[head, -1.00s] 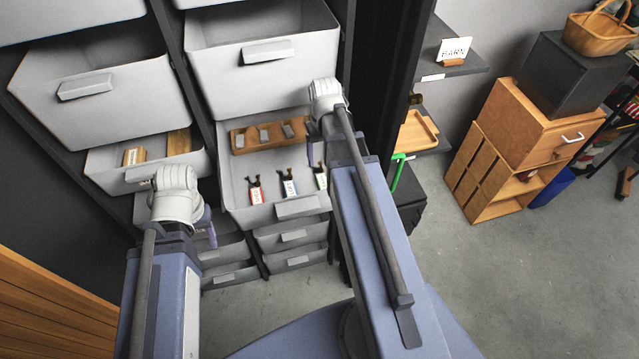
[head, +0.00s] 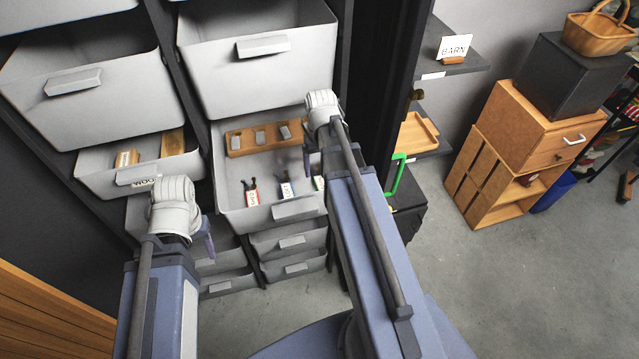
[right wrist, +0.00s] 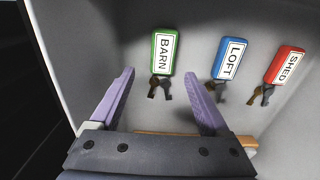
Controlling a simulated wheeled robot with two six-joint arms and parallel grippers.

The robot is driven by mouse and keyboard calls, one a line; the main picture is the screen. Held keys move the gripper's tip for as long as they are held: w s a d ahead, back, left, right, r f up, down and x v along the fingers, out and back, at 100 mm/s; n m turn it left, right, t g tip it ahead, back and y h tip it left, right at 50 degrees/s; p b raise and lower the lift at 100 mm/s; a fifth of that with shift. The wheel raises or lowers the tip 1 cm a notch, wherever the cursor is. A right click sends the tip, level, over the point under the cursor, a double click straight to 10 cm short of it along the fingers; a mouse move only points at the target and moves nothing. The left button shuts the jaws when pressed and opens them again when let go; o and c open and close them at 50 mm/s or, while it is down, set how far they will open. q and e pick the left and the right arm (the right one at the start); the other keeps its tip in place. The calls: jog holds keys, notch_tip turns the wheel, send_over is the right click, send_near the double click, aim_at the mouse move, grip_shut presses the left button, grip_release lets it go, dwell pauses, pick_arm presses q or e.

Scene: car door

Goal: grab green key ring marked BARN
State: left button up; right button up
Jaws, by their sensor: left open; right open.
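The green key ring marked BARN (right wrist: 165,53) lies in an open grey drawer (head: 240,222), with its dark keys toward my right gripper (right wrist: 158,77). In the right wrist view that gripper is open and empty, its purple fingertips on either side of the keys, and I cannot tell how far above them. In the head view the green tag (head: 319,183) is partly covered by my right arm. A blue LOFT key ring (right wrist: 231,58) and a red SHED key ring (right wrist: 285,65) lie beside it. My left gripper (head: 208,238) is mostly hidden behind its wrist, in front of the drawers.
A wooden holder (head: 240,141) sits at the back of the same drawer. Another open drawer (head: 100,183) is to the left, and larger bins (head: 220,75) stand above. A white BARN card (head: 456,47) stands on a shelf at right.

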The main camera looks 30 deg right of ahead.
aim_at(319, 179)
notch_tip(319, 179, down, 4)
jog(key=b, duration=0.3)
jog(key=shift+a, duration=0.15)
grip_shut()
dwell(0.4)
